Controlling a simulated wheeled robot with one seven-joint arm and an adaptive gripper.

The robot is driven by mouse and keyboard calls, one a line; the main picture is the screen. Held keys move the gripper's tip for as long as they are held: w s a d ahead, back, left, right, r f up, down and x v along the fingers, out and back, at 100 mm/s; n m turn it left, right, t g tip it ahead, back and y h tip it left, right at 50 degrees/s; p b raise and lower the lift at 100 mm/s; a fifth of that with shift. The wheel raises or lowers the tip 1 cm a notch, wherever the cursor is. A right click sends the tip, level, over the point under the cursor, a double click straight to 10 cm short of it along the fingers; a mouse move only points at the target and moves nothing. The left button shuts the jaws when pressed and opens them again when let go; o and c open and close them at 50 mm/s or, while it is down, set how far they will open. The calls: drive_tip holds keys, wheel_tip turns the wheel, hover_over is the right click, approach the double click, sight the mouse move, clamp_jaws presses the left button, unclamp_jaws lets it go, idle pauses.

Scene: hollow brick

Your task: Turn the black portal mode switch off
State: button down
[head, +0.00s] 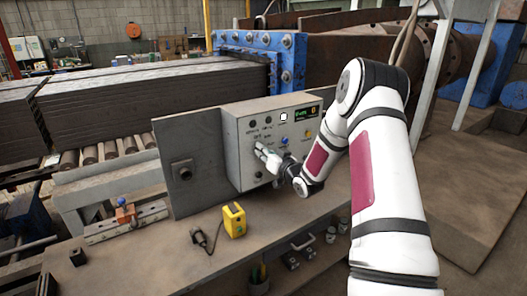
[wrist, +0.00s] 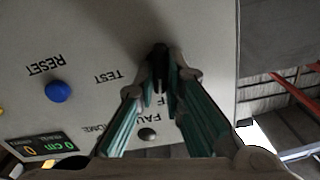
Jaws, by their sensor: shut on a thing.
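The grey control box (head: 243,150) stands on the workbench, and its front panel (wrist: 95,25) fills much of the wrist view. My gripper (head: 264,151) is at the lower left of that panel. In the wrist view my gripper (wrist: 161,78) has its fingertips closed on the small black switch (wrist: 160,52), which stands out from the panel. The fingers hide most of the switch and part of its lettering, so its setting cannot be read. In the head view the gripper hides the switch.
A blue RESET button (wrist: 56,92), a dark round knob or lamp (wrist: 148,134) and a lit green display (wrist: 42,147) are on the panel near the fingers. A yellow device (head: 233,220) lies on the bench in front.

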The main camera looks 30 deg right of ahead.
drive_tip(key=shift+n, duration=1.6)
drive_tip(key=c, duration=1.7)
unclamp_jaws()
drive_tip(key=s, duration=1.2)
drive_tip(key=shift+d, duration=0.15)
